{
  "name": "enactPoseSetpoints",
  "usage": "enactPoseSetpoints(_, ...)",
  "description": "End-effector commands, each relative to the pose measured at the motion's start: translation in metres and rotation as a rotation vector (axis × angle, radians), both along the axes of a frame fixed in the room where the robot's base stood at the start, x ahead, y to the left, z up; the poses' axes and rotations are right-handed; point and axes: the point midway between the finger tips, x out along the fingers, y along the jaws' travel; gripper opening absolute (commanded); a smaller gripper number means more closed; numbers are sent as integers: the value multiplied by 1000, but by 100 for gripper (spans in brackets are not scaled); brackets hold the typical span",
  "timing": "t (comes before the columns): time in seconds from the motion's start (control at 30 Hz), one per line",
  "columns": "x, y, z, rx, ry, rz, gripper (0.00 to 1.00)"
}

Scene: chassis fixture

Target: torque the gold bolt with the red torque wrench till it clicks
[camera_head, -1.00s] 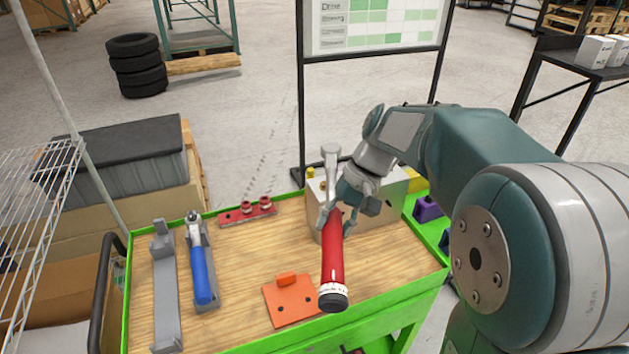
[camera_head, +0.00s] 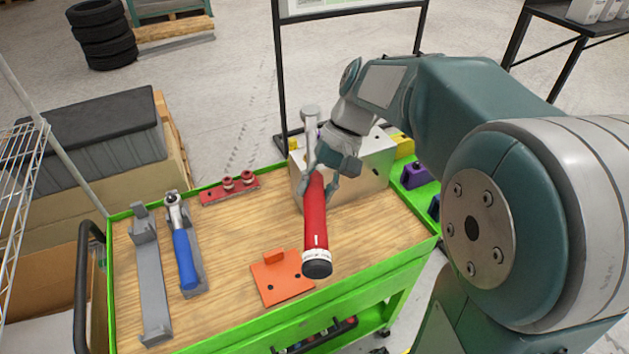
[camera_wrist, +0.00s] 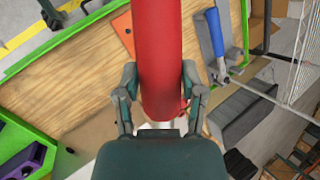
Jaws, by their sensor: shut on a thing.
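The red torque wrench (camera_head: 315,215) is held by my gripper (camera_head: 325,178) in the head view, its black end cap toward the front and its metal head pointing up and back. In the wrist view the red handle (camera_wrist: 160,60) fills the middle, between the two fingers of my gripper (camera_wrist: 160,95). A grey metal block (camera_head: 368,163) stands behind the wrench at the back right of the bench. The wrench head overlaps it in the picture; I cannot tell whether they touch. I cannot make out the gold bolt, which may be hidden behind the gripper or wrench.
On the green-edged wooden cart top (camera_head: 225,235) lie a blue-handled wrench (camera_head: 185,255) in a grey holder, an empty grey holder (camera_head: 151,285), an orange plate (camera_head: 280,280) and a red socket rail (camera_head: 230,188). Purple (camera_head: 414,177) and yellow (camera_head: 403,147) pieces sit at the right.

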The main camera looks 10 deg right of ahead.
Motion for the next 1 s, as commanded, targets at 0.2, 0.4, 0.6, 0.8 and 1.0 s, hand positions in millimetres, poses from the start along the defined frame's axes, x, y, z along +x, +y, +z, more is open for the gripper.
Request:
enactPoseSetpoints(0.2, 0, 1, -13, 1, -1, 1, 0)
enactPoseSetpoints(0.4, 0, 0, -24, 1, -1, 0, 0)
enactPoseSetpoints(0.6, 0, 0, -36, 1, -2, 1, 0)
enactPoseSetpoints(0.8, 0, 0, -48, 1, -1, 1, 0)
enactPoseSetpoints(1.0, 1, 0, -55, 1, -4, 0, 0)
